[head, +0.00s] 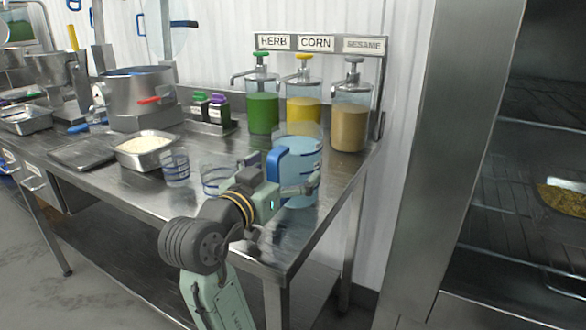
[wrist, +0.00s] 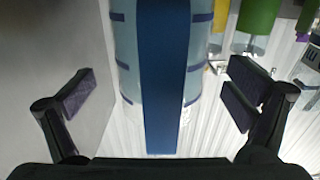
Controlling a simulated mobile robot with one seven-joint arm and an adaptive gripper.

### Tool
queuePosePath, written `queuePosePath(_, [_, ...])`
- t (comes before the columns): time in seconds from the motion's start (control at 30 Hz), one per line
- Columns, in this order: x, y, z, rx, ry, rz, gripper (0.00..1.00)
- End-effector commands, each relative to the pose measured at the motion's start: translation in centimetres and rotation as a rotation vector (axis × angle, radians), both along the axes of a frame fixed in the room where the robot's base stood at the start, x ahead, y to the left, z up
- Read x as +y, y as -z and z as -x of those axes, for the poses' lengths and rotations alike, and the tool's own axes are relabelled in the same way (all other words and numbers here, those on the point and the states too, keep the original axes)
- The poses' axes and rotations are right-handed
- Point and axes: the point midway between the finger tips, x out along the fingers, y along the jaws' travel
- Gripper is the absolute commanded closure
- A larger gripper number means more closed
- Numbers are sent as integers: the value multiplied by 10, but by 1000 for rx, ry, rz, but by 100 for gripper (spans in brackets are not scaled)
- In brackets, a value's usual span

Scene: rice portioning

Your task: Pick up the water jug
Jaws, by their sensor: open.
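The water jug (head: 298,160) is a clear, bluish jug with blue marks and a blue handle (head: 275,163). It stands upright near the right end of the steel table, in front of the dispensers. My gripper (head: 295,188) is at the jug on its near side, partly hiding its lower body. In the wrist view the blue handle (wrist: 164,80) runs down the middle, with the jug body (wrist: 126,45) behind it. The two open fingers (wrist: 158,95) are on either side of the handle, with gaps. I cannot see contact.
Green, yellow and tan dispensers (head: 350,118) stand behind the jug under HERB, CORN and SESAME signs. Two clear measuring cups (head: 176,168) and a tray of rice (head: 145,149) are to the left. A large pot (head: 140,99) stands further back. A shelf rack is at the far right.

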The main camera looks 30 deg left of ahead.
Motion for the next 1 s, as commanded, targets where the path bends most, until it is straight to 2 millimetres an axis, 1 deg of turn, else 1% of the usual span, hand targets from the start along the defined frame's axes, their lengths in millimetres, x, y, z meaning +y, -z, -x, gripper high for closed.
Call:
queuePosePath(0.03, [0, -1, -7, 3, 1, 2, 3])
queuePosePath(0.1, [1, 0, -12, 2, -1, 2, 3])
queuePosePath(0.37, [2, 1, -15, 1, -2, 0, 3])
queuePosePath(1.0, [2, 1, -14, 1, -2, 0, 45])
